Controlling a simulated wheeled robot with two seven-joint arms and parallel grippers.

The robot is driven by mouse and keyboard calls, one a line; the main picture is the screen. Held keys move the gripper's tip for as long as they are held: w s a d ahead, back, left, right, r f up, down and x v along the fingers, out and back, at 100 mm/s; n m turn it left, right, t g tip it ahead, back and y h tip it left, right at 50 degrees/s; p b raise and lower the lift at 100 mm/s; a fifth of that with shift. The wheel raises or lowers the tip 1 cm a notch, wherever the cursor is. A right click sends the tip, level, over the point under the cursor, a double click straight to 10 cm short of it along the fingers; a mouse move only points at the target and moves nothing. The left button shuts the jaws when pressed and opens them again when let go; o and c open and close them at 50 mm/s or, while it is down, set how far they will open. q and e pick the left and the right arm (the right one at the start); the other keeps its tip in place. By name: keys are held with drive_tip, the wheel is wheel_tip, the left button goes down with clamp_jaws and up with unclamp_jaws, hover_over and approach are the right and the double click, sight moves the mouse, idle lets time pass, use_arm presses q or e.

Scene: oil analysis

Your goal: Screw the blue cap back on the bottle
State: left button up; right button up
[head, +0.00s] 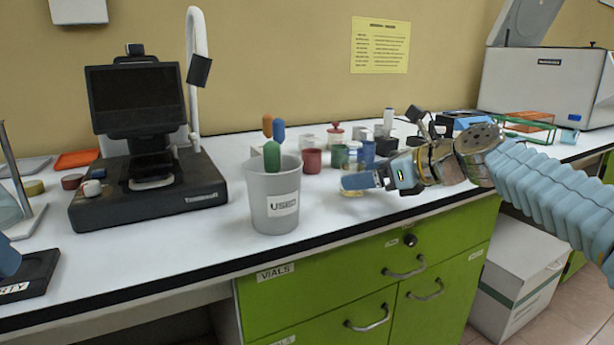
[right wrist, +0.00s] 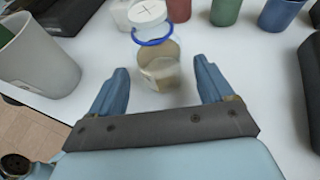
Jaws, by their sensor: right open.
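A clear bottle (right wrist: 160,68) with pale tan contents and a blue ring (right wrist: 153,30) at its neck stands just ahead of my right gripper in the right wrist view. A white disc with a cross (right wrist: 148,12) shows above the ring; I cannot tell whether it belongs to this bottle. No separate blue cap can be made out clearly. In the head view my right gripper (head: 358,181) partly hides the bottle (head: 351,192). My left gripper cannot be made out.
A grey cup labelled "USED" (head: 273,210) holds blue, orange and green-handled items to the left. Red (head: 312,161) and green cups stand behind. A black instrument (head: 140,118) stands further left. The bench's front edge is close.

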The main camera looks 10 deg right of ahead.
drive_tip(key=x, duration=0.3)
drive_tip(key=shift+w+a+f, duration=0.15)
drive_tip(key=shift+w, duration=0.1)
drive_tip(key=shift+c, duration=0.5)
drive_tip(key=c, duration=1.1)
use_arm(q)
drive_tip(key=shift+r, duration=0.15)
